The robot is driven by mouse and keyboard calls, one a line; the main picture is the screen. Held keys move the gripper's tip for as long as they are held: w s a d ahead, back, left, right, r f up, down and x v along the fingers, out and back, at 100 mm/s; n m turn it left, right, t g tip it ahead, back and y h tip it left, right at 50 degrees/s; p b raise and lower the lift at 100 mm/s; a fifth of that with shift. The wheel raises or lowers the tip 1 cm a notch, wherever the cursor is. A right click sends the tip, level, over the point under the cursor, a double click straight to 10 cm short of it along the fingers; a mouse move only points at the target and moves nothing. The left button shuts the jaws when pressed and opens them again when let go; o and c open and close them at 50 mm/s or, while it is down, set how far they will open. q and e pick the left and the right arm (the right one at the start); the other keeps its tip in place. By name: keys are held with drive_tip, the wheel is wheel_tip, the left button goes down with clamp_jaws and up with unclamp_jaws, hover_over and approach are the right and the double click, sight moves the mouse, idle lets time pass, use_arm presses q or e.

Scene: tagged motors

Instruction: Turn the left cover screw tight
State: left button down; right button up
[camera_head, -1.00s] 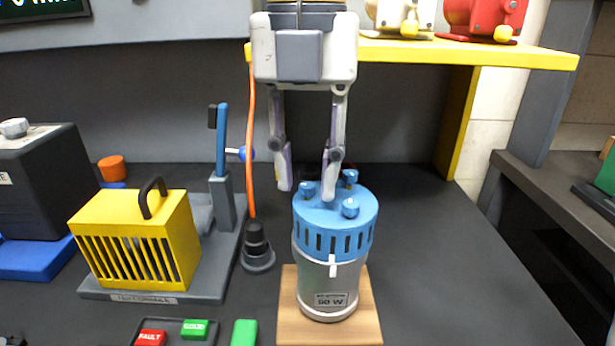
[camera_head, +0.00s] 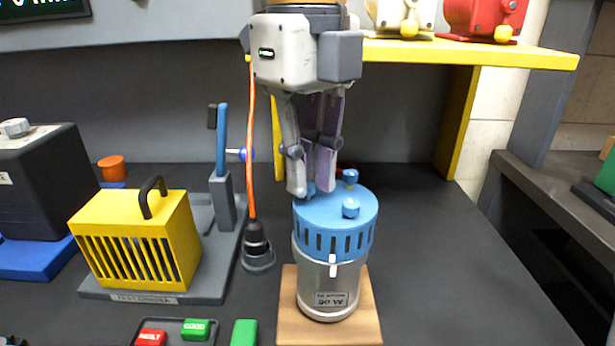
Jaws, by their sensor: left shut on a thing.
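A motor with a silver body (camera_head: 318,278) and a blue slotted cover (camera_head: 335,225) stands upright on a wooden block (camera_head: 288,325). Three blue screws sit on the cover. The left cover screw (camera_head: 310,188) is mostly hidden by the fingers. The back screw (camera_head: 350,177) and the front right screw (camera_head: 351,208) show clear of them. My left gripper (camera_head: 310,190) points down from above and its fingers are shut on the left screw. How far the screw sits in the cover cannot be seen. My right gripper is not in view.
A yellow slotted test box (camera_head: 135,240) stands at left, with an orange cable (camera_head: 251,150) and black plug (camera_head: 257,245) between it and the motor. Red (camera_head: 151,338) and green (camera_head: 195,328) tags lie in front. A yellow shelf (camera_head: 470,53) is behind. The table right of the motor is clear.

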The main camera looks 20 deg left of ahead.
use_arm(q)
drive_tip(key=m, duration=0.5)
drive_tip(key=shift+m, duration=0.3)
drive_tip(key=m, duration=0.5)
drive_tip(key=c, duration=1.8)
unclamp_jaws()
drive_tip(key=shift+o, duration=0.2)
